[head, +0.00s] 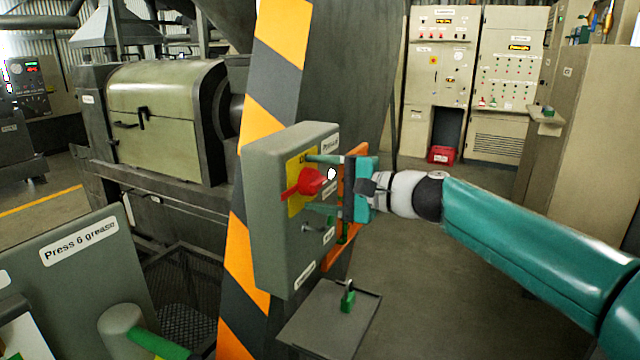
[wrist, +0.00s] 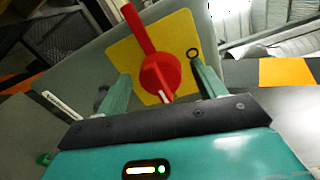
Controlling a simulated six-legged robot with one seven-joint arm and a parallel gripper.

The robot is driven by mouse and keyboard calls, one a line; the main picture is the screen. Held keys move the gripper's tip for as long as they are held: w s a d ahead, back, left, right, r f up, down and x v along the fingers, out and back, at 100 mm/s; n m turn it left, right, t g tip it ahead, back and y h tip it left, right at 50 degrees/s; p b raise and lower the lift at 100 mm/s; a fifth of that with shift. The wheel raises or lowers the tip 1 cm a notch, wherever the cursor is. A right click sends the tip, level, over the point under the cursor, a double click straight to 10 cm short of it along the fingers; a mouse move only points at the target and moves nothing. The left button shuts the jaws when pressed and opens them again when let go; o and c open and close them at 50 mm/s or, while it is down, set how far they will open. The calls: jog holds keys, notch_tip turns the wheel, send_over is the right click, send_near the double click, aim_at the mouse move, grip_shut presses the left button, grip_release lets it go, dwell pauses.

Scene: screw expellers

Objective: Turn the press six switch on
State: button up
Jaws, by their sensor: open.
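The press six switch is a red rotary handle (head: 309,182) on a yellow plate (head: 296,204), on the front of a grey box fixed to a striped column. In the wrist view the red handle (wrist: 158,72) stands between my fingers, its long end pointing up past them. My gripper (head: 322,184) is at the box front, coming from the right, with one finger above the handle and one below. In the wrist view my gripper (wrist: 160,88) is open, its green fingers apart on either side of the red knob. Whether a finger touches the knob cannot be told.
The grey switch box (head: 270,160) hangs on the orange and black striped column (head: 277,50). Below it is a small shelf (head: 325,322) with a green padlock (head: 348,297). A "Press 6 grease" panel (head: 80,255) stands at left. Open floor lies behind my arm.

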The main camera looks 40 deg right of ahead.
jog(key=shift+s, duration=0.1)
jog(key=v, duration=1.3)
jog(key=shift+s, duration=0.3)
jog(key=shift+d, duration=0.1)
